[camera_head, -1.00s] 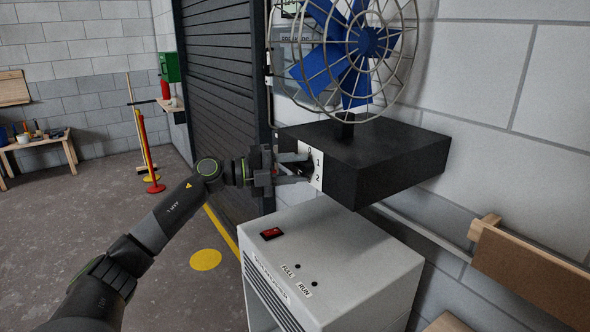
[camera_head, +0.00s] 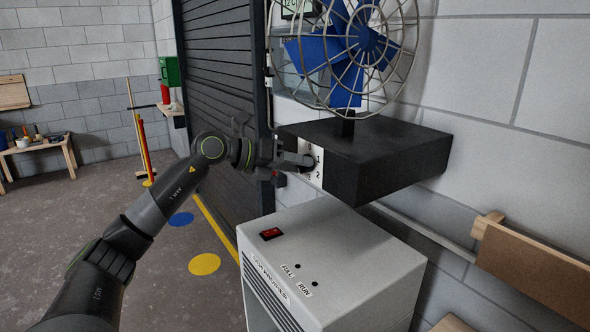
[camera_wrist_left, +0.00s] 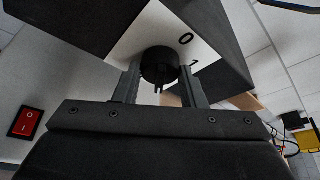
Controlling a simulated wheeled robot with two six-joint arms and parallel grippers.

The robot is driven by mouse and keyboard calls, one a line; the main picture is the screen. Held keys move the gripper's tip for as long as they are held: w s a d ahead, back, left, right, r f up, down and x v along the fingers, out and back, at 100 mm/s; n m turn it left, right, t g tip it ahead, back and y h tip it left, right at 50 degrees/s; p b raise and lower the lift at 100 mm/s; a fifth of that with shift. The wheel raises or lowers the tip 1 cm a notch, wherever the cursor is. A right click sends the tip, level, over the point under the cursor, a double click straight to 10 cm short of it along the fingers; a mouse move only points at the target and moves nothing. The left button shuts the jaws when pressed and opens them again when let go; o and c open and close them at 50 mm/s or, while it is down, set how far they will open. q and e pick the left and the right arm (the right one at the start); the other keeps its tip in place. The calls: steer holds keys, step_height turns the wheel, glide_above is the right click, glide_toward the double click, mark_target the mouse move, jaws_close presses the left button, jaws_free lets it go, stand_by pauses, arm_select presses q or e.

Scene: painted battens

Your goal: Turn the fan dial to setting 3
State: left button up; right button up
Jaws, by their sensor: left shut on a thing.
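The fan's black base box (camera_head: 385,165) has a white plate (camera_head: 318,176) on its left end, with "1" and "2" readable in the head view. The round black dial (camera_wrist_left: 160,64) sits on that plate in the wrist view, with "0" and "1" to its upper right and right. My left gripper (camera_head: 304,160) is at the plate, and its fingers (camera_wrist_left: 160,78) are shut on the dial, one on each side. The fingers hide part of the dial and plate, and I cannot tell which setting it points to. The blue-bladed fan (camera_head: 350,50) stands on the box. My right gripper is not in view.
A grey dust extractor (camera_head: 325,265) with a red switch (camera_head: 271,233) stands below the fan box. A dark shutter (camera_head: 225,100) is behind my left arm. A wooden board (camera_head: 530,270) is on the wall at right. Open floor lies at left.

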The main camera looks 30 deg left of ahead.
arm_select(q)
steer(key=shift+d+m+t+y+b, duration=0.15)
steer(key=shift+m+t+y+b, duration=0.25)
steer(key=shift+m+y+b, duration=1.55)
steer(key=shift+m+h, duration=0.25)
steer(key=shift+m, duration=0.3)
steer(key=o, duration=1)
steer(key=b+v, duration=1.2)
steer(key=v, duration=0.5)
steer(key=shift+s+b, duration=0.25)
steer(key=shift+b, duration=0.1)
